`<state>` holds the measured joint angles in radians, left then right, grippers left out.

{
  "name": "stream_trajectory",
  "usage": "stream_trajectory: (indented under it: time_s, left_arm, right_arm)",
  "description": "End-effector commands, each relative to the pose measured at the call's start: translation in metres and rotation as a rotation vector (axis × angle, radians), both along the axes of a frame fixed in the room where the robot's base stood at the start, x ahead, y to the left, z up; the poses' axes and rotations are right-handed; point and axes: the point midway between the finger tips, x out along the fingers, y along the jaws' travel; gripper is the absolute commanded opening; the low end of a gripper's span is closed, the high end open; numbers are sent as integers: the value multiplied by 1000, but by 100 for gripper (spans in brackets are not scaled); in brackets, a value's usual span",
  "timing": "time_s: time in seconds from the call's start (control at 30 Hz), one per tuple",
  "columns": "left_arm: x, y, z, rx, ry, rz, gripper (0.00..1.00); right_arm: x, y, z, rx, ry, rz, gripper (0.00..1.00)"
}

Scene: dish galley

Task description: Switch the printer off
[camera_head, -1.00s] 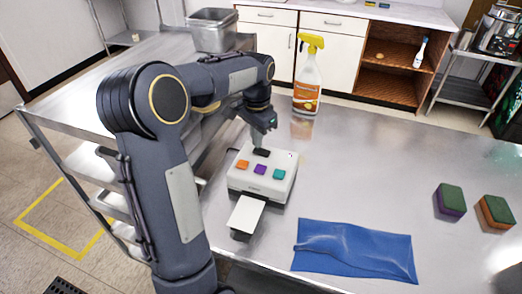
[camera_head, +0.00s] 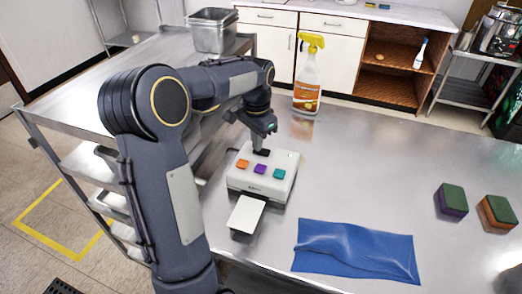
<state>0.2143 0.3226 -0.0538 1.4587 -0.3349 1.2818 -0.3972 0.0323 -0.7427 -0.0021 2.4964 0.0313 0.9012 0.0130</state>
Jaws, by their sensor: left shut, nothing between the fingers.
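The printer (camera_head: 258,190) is a small white box on the metal table. Its top carries an orange button (camera_head: 242,163), a purple button (camera_head: 260,169), a teal button (camera_head: 279,174) and a black switch (camera_head: 263,153) at the back. A white sheet (camera_head: 246,214) sticks out of its front. My left gripper (camera_head: 260,148) is shut and empty, pointing down with its fingertips at the black switch. The fingers partly cover the switch, so I cannot tell whether they touch it or which way it is set. My right gripper is not in view.
A spray bottle (camera_head: 307,80) stands behind the printer. A blue cloth (camera_head: 355,252) lies at the front. Two sponges, one green and purple (camera_head: 451,200) and one green and orange (camera_head: 496,213), lie at the right. The middle right of the table is clear. A steel cart (camera_head: 90,75) stands at the left.

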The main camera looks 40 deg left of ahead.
Motion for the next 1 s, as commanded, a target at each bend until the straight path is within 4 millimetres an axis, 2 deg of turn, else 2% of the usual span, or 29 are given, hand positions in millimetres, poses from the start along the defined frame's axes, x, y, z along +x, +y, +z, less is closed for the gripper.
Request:
stream_trajectory:
  time_s: [0.17, 0.37, 1.0]
  left_arm:
    - [0, 0, -4, -1, 1, 0, 0]
    - [0, 0, 1, -2, 2, 0, 0]
    - [0, 0, 53, 0, 0, 0, 0]
  right_arm:
    - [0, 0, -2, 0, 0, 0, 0]
    - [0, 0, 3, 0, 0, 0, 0]
    - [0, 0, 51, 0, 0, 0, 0]
